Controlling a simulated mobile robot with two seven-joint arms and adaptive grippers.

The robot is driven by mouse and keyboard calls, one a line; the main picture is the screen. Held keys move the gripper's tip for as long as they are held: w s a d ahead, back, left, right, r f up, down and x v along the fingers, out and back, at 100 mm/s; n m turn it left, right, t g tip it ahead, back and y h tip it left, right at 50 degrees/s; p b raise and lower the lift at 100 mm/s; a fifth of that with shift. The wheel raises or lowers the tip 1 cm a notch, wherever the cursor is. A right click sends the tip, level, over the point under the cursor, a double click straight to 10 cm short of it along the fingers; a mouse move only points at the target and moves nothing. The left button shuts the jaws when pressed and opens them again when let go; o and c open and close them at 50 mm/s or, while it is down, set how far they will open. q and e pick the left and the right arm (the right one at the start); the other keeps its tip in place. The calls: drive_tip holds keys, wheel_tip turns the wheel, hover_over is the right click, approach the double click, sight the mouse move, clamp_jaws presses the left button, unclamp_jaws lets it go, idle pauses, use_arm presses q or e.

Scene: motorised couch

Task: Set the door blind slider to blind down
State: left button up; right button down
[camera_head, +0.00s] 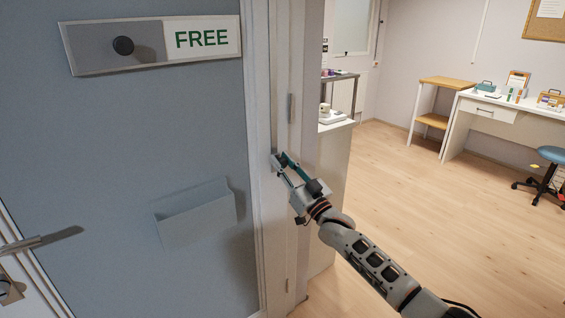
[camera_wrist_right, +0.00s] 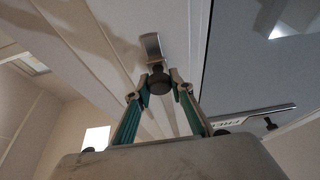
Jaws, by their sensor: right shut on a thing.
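My right gripper (camera_head: 281,165) reaches from the lower right to the pale door frame beside the blue-grey door (camera_head: 130,130). It is shut on a small dark knob (camera_wrist_right: 161,84) in front of a metal plate (camera_wrist_right: 152,47) on the frame; the wrist view shows both fingertips at the knob. In the head view the gripper largely covers the knob. No blind and no "blind down" marking can be made out. A sign reading FREE (camera_head: 202,39), with a round black knob (camera_head: 123,45), is high on the door. My left gripper is not in view.
A blue-grey holder (camera_head: 196,214) sticks out from the door. A lever handle (camera_head: 20,245) is at the lower left. Right of the frame are a white cabinet (camera_head: 334,195), a wooden shelf stand (camera_head: 440,83), a white desk (camera_head: 485,112) and a blue stool (camera_head: 553,155). The wooden floor between is clear.

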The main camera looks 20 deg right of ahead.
drive_tip(key=c, duration=1.8)
unclamp_jaws()
drive_tip(key=shift+f, duration=0.4)
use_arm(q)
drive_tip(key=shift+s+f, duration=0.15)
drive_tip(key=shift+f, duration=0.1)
use_arm(e)
drive_tip(key=shift+o, duration=0.2)
drive_tip(key=shift+r, duration=0.1)
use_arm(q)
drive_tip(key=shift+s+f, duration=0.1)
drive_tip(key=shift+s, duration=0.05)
use_arm(e)
drive_tip(key=shift+s+d+f, duration=0.15)
drive_tip(key=shift+s+f, duration=0.1)
drive_tip(key=shift+s, duration=0.25)
drive_tip(key=v, duration=1.1)
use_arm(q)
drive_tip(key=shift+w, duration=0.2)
use_arm(e)
drive_tip(key=shift+r, duration=0.1)
